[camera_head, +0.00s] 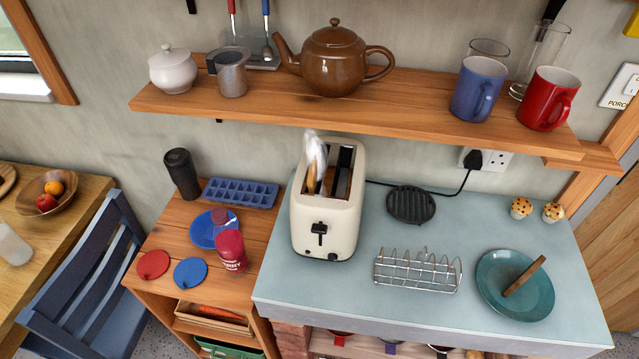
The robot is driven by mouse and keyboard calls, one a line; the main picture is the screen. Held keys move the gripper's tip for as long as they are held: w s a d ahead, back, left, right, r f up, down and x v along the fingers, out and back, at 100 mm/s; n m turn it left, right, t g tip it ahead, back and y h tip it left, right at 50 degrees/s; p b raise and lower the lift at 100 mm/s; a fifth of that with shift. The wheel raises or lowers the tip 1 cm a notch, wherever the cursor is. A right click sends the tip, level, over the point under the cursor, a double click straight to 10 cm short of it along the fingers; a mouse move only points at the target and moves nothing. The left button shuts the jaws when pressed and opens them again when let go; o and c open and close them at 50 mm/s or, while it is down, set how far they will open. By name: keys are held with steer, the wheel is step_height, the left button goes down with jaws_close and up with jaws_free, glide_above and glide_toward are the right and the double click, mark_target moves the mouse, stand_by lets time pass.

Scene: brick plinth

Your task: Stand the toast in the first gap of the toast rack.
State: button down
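A cream toaster (325,222) stands at the left of the pale blue worktop, with two slots on top. A slice of toast (318,172), golden brown, sticks up out of its left slot; its lower part is hidden in the slot. A whitish, blurred shape rises at the toast's top, and I cannot tell what it is. The right slot looks empty. The wire toast rack (417,271) stands right of the toaster near the worktop's front, and its gaps look empty. My gripper is not in view.
A teal plate (494,292) with a thin brown wooden stick-like thing (524,276) lies right of the rack. A black ridged round trivet (411,205) lies behind the rack. Two muffins (521,208) stand at the back right. A wooden shelf (420,110) with teapot and mugs overhangs the worktop's back.

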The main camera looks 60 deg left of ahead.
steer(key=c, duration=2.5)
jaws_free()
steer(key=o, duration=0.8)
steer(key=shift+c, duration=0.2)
